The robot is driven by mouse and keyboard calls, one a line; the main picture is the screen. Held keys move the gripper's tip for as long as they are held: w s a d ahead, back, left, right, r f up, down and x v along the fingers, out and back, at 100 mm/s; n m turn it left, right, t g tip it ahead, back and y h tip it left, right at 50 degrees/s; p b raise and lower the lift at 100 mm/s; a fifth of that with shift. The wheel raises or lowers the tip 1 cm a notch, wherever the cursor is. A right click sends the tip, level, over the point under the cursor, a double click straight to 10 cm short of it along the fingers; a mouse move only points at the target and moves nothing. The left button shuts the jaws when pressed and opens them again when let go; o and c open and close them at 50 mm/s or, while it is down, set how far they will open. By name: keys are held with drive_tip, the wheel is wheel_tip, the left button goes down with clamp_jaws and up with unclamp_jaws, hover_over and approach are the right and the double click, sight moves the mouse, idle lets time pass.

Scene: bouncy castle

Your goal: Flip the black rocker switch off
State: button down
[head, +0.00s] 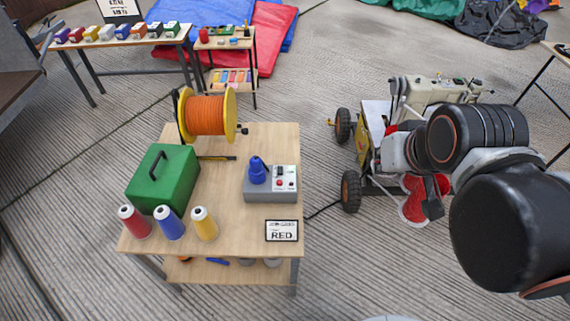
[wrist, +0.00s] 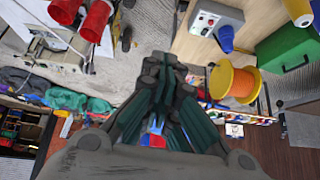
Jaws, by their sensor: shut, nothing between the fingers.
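A grey control box (head: 262,195) with a pale panel stands on the right side of the wooden table in the head view. A blue plug-like part (head: 257,172) sits on its left, and a red button (head: 279,183) shows on the panel. A small dark spot above the button may be the black rocker switch (head: 279,171); its position is too small to read. The box also shows at the top of the wrist view (wrist: 207,35). My gripper (wrist: 163,64) is shut and empty in the wrist view, apart from the box. In the head view my arm is right of the table.
The wooden table (head: 230,230) also holds a green case (head: 160,185), an orange cable reel (head: 206,115), several thread cones and a RED sign (head: 282,231). A wheeled cart with a sewing machine (head: 440,90) stands right of it, behind my arm. Floor shows between them.

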drive_tip(key=w+a+r+m+g, duration=0.25)
drive_tip(key=w+m, duration=0.25)
drive_tip(key=w, duration=0.5)
drive_tip(key=m+g, duration=0.6)
drive_tip(key=m, duration=0.7)
hover_over(283, 170)
drive_tip(key=w, duration=0.2)
wheel_tip(283, 170, down, 26)
drive_tip(key=shift+w+r+p, duration=0.1)
drive_tip(key=shift+r+p, duration=0.05)
drive_tip(key=shift+p, duration=0.2)
drive_tip(key=f+b, duration=0.1)
drive_tip(key=f, duration=0.3)
drive_tip(key=s+f+b, duration=0.1)
drive_tip(key=f+b, duration=0.1)
drive_tip(key=f, duration=0.3)
drive_tip(key=s+f+b, duration=0.1)
drive_tip(key=f+b, duration=0.1)
drive_tip(key=f, duration=0.2)
drive_tip(key=shift+f, duration=0.4)
